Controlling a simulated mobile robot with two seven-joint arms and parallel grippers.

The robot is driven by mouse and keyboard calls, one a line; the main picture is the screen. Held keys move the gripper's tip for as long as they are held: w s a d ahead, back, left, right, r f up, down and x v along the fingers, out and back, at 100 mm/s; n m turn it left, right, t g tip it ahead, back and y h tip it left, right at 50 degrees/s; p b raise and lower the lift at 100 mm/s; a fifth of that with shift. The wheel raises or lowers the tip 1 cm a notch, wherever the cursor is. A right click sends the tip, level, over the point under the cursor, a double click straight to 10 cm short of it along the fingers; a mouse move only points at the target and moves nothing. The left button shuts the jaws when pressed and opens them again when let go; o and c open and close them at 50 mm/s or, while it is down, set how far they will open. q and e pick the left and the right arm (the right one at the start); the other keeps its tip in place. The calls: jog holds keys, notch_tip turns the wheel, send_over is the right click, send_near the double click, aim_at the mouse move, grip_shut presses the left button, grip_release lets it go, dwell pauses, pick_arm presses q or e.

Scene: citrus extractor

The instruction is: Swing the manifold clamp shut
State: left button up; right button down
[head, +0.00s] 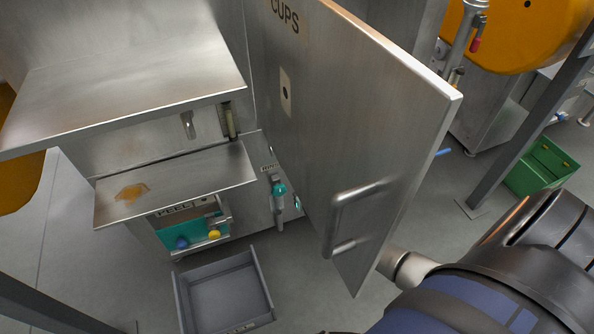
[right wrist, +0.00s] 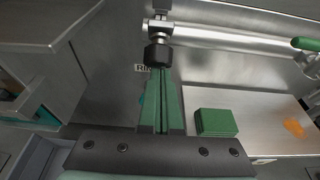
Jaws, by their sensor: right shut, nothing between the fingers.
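My right gripper (right wrist: 160,75) shows in the right wrist view with its green fingers together and nothing between them. A black knob (right wrist: 158,55) on a metal fitting is just beyond the fingertips; I cannot tell whether they touch. A shiny horizontal pipe (right wrist: 225,40) runs right from this fitting. A green grip (right wrist: 305,43) is at the right edge. I cannot tell which part is the manifold clamp or how far it is open. In the head view my right arm enters at lower right, and its gripper is hidden behind the open door. My left gripper is not in view.
The steel CUPS door (head: 350,110), with a bar handle (head: 342,220), stands open in front of the machine. A stained metal shelf (head: 190,175) and a grey open bin (head: 215,290) are left. A teal-handled valve (head: 279,188) hangs beside the door. A green crate (head: 540,165) stands right.

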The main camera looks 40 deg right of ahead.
jog(key=shift+r, duration=0.15)
dwell(0.5)
jog(key=s+a, duration=0.3)
jog(key=s, duration=1.1)
jog(key=shift+s+a+r+p, duration=0.25)
jog(key=shift+r+p, duration=0.1)
jog(key=shift+p, duration=0.1)
